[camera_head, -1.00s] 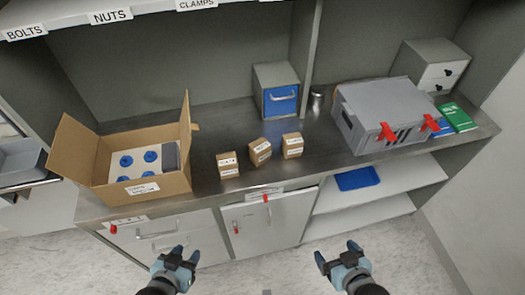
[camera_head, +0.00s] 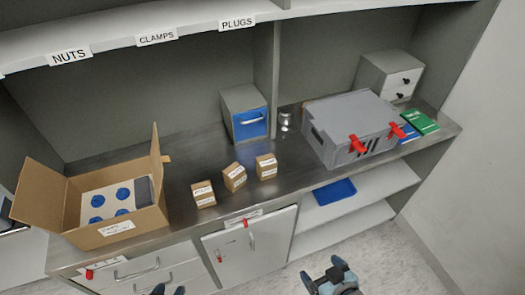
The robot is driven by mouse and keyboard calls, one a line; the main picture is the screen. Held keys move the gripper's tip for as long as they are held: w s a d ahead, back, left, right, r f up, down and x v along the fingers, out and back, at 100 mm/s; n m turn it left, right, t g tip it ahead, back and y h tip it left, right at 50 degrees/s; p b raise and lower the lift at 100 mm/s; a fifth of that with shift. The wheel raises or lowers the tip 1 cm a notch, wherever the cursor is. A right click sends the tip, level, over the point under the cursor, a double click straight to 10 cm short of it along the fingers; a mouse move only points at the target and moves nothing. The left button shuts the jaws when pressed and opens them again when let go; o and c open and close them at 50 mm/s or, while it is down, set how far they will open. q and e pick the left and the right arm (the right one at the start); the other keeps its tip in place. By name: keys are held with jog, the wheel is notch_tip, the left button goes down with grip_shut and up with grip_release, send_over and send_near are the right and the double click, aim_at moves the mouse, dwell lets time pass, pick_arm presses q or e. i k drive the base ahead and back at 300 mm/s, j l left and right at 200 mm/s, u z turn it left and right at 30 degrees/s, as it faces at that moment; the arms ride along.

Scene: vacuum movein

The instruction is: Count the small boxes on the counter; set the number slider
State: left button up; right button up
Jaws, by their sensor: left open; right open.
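Three small brown labelled boxes stand in a slanting row on the counter (camera_head: 300,178): the left box (camera_head: 203,194), the middle box (camera_head: 234,177) and the right box (camera_head: 266,167). A white strip with a red tab (camera_head: 90,274) is on the counter's front edge at lower left. Another strip with a red tab (camera_head: 245,222) is on the front edge above the cabinet door. I cannot read their marks. My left gripper (camera_head: 168,291) is open at the bottom edge, mostly cut off. My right gripper (camera_head: 323,274) is open and empty, in front of the counter and away from the boxes.
An open carton (camera_head: 140,222) with blue-topped items stands left. A blue-fronted drawer box (camera_head: 250,124), a metal can (camera_head: 285,118), a grey case (camera_head: 318,143) with red latches, green packs (camera_head: 420,122) and a small drawer unit (camera_head: 402,84) stand behind and right. A blue tray (camera_head: 335,192) lies below.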

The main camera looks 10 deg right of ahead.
aim_at(90, 273)
jog(key=u, duration=1.45)
